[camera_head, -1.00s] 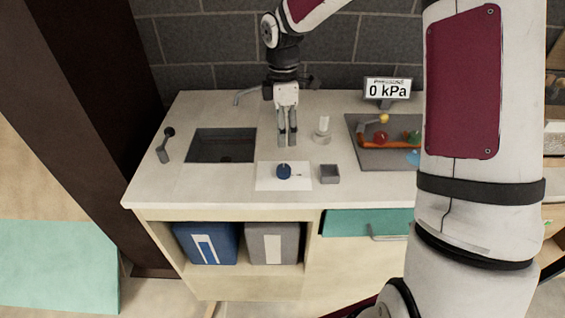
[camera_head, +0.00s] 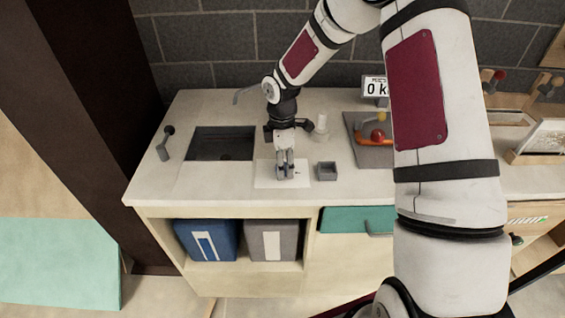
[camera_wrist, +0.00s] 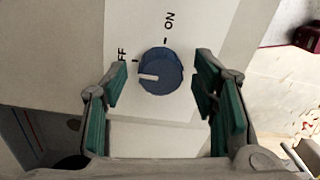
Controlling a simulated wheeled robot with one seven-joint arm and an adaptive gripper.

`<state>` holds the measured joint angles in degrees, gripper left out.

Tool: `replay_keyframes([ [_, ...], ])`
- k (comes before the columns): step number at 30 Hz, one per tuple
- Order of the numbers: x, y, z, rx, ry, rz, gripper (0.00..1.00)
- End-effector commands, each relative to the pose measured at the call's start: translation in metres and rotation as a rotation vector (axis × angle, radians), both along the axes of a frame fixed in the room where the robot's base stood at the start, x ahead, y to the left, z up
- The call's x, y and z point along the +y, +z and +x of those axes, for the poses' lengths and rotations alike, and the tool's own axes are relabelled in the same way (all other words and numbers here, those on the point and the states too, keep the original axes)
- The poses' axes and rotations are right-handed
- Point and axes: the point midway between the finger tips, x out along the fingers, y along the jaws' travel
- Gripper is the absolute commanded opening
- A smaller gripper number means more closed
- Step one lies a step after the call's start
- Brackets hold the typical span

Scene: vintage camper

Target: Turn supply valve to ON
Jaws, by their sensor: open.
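The supply valve is a round blue knob (camera_wrist: 160,71) with a white pointer mark, set on a white panel (camera_wrist: 205,25) lettered ON and, partly hidden, OFF. In the wrist view the pointer mark lies toward the OFF side. My gripper (camera_wrist: 162,92) is open, with a green-padded finger on each side of the knob and visible gaps between. In the head view my gripper (camera_head: 285,174) is over the white panel (camera_head: 265,183) on the counter and hides the knob. Whether the fingers touch the panel I cannot tell.
A small grey open box (camera_head: 327,172) stands right of the panel. A sink (camera_head: 222,144) and a lever (camera_head: 166,142) are to the left. A white cylinder (camera_head: 321,123), a grey tray (camera_head: 362,155) and a pressure display (camera_head: 375,88) stand behind and right.

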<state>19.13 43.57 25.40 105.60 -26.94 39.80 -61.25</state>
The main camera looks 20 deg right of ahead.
Motion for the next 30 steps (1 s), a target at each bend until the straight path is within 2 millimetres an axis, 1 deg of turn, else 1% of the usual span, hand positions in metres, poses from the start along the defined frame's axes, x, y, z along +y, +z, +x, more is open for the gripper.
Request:
replay_keyframes([
  [2,0.0000,0.0001,0.0000,0.000,0.000,0.000,0.53],
  [3,-0.0001,0.0002,0.0000,0.000,0.000,0.000,0.51],
  [8,-0.0001,0.0003,0.0001,0.000,0.000,0.000,0.15],
  [9,-0.0001,0.0003,0.0001,0.000,0.000,0.000,0.06],
  [20,0.0002,0.0003,0.0003,0.000,-0.036,0.001,0.05],
  [26,-0.0001,0.0001,0.0003,0.000,-0.139,0.000,0.05],
  [30,-0.0003,0.0003,0.0003,-0.001,-0.252,0.000,0.05],
])
